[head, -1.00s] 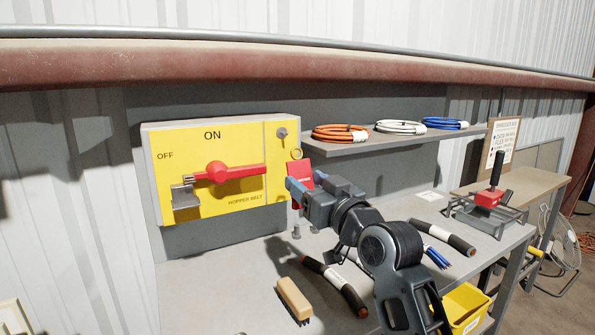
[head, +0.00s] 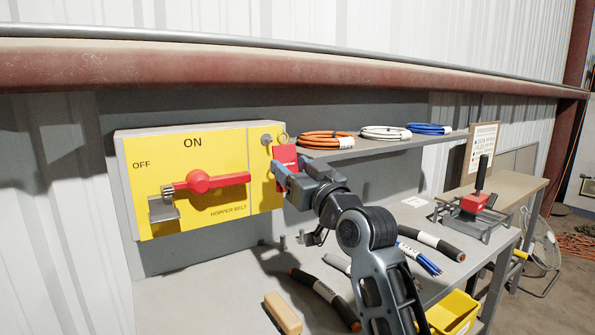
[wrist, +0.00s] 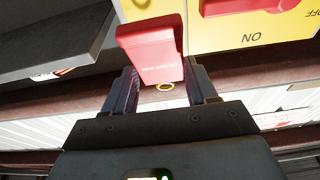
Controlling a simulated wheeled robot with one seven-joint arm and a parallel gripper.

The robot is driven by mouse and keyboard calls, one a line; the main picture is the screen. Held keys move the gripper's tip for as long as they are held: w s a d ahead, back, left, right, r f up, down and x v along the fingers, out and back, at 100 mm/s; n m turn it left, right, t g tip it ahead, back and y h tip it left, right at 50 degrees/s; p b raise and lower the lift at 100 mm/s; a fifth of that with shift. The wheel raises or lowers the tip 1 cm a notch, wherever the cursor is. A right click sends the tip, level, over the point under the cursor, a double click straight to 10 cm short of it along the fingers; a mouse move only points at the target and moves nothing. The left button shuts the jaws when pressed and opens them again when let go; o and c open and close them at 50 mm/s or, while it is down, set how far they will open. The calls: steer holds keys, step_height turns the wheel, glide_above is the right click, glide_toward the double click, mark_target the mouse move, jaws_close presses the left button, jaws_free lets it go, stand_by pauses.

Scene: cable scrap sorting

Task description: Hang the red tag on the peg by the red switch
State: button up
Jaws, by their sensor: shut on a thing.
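The red tag (head: 286,157) has white lettering and a yellow ring (head: 283,138) at its top. My gripper (head: 282,174) is shut on the tag, holding it in front of the right edge of the yellow switch box. In the wrist view the tag (wrist: 152,55) sits between the two fingers, with its ring (wrist: 165,87) toward the palm. The grey peg (head: 266,140) is at the box's upper right. The ring appears just right of the peg and about level with it, apart in the picture; their depth gap is unclear. The red switch (head: 203,182) has its handle roughly horizontal.
A shelf (head: 350,148) with orange, white and blue cable coils is just right of the tag. A yellow bin (head: 455,312) is at the lower right.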

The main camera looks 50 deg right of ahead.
steer(key=shift+w+d+f+b, duration=0.1)
steer(key=shift+w+d+b, duration=0.15)
steer(key=shift+w, duration=0.85)
steer(key=shift+w+d+f+b, duration=0.15)
steer(key=shift+w+d, duration=0.2)
steer(key=shift+w, duration=0.95)
steer(key=shift+c, duration=0.3)
steer(key=shift+w+d+f+b, duration=0.15)
steer(key=shift+w+f+b, duration=0.05)
steer(key=shift+w+b, duration=0.15)
steer(key=c, duration=0.3)
steer(key=shift+w+d+f, duration=0.1)
steer(key=shift+w+f, duration=0.1)
steer(key=shift+w, duration=0.05)
steer(key=shift+c, duration=0.3)
steer(key=o, duration=1.5)
